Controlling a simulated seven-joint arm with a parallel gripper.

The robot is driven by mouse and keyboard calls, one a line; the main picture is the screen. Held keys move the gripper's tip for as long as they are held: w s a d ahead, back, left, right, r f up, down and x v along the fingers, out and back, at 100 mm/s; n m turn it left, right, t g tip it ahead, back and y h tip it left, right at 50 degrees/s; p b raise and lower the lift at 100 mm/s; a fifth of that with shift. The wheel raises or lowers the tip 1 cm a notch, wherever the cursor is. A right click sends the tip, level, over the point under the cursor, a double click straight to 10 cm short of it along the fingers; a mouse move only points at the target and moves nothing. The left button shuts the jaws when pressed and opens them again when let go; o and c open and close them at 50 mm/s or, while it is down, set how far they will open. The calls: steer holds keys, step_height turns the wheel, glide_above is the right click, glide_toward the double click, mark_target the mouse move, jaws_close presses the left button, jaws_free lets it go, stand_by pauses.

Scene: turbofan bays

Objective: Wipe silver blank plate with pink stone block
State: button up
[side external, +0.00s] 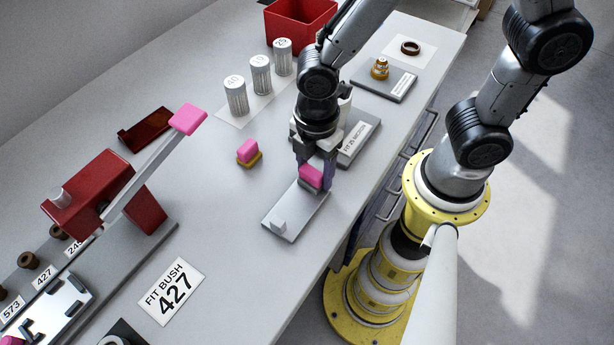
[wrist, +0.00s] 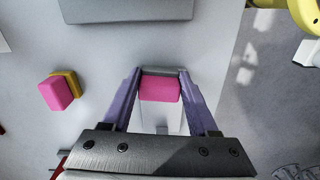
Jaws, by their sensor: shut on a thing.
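The silver blank plate (side external: 290,219) lies flat on the bench, with a small light block standing near its lower left end. My gripper (side external: 316,182) is over the plate's far end, pointing down, and is shut on the pink stone block (side external: 311,176). In the wrist view the pink block (wrist: 160,88) sits between the two purple fingers, with a grey layer along one edge. The plate (wrist: 160,119) shows partly below it in that view. The block is at or just above the plate; I cannot tell if they touch.
A second pink block with a yellow base (side external: 248,153) stands left of the plate. A red lever press (side external: 85,195) is further left. Labelled cylinders (side external: 236,96), a red bin (side external: 300,22) and a grey labelled plate (side external: 358,140) lie behind. A "FIT BUSH 427" card (side external: 171,291) is in front.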

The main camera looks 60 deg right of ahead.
mark_target(297, 205)
steer(key=shift+d, duration=0.5)
steer(key=shift+a, duration=3.55)
step_height(297, 205, up, 8)
steer(key=shift+d+r, duration=0.1)
steer(key=shift+d, duration=0.05)
